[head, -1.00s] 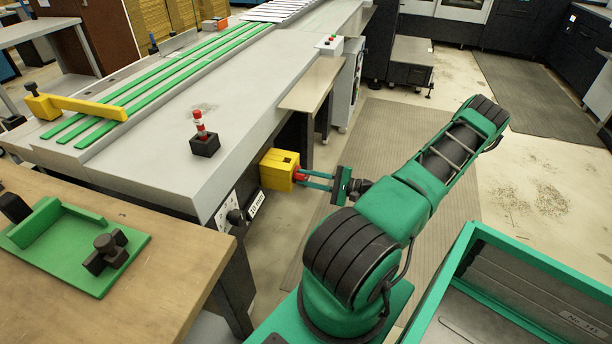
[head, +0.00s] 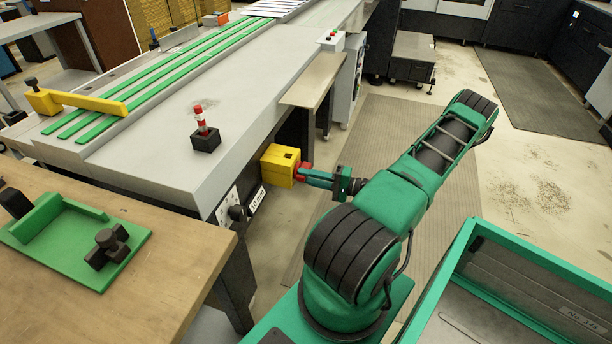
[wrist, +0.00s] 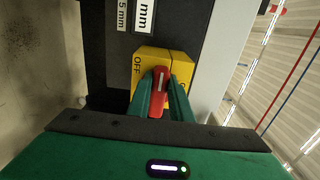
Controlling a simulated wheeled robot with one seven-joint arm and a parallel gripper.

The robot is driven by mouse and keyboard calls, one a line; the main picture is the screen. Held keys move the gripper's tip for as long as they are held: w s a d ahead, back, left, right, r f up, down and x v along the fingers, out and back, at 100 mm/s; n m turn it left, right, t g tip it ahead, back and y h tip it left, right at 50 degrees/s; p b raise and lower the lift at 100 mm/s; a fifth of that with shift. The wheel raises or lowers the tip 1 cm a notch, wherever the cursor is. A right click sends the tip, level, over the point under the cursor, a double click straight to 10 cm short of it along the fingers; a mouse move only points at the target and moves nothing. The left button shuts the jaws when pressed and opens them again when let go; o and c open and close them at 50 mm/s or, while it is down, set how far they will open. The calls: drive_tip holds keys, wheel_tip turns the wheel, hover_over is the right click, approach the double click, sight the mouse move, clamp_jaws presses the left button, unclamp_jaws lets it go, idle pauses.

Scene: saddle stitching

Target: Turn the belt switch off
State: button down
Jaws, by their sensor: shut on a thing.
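The belt switch is a yellow box (head: 279,166) on the side of the long grey machine, with a red handle (head: 304,167) facing right. In the wrist view the yellow box (wrist: 150,60) shows the word OFF at its left, and the red handle (wrist: 157,104) with a white mark stands between my fingers, leaning slightly. My gripper (head: 309,176) is shut on the red handle, one green finger on each side; it also shows in the wrist view (wrist: 160,84). Any lettering on the right side of the box is hidden or unreadable.
A grey machine top (head: 240,95) with green strips lies left of my arm. A wooden bench (head: 170,260) with a green fixture (head: 75,240) stands at front left. A green-rimmed bin (head: 450,270) stands at front right. Floor matting (head: 395,130) is open behind my arm.

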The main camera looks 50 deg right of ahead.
drive_tip(key=shift+d, duration=0.1)
idle(0.3)
drive_tip(key=c, duration=1.6)
unclamp_jaws()
drive_tip(key=shift+f, duration=0.1)
drive_tip(key=v, duration=1)
drive_tip(key=shift+s, duration=0.4)
drive_tip(key=shift+w, duration=0.1)
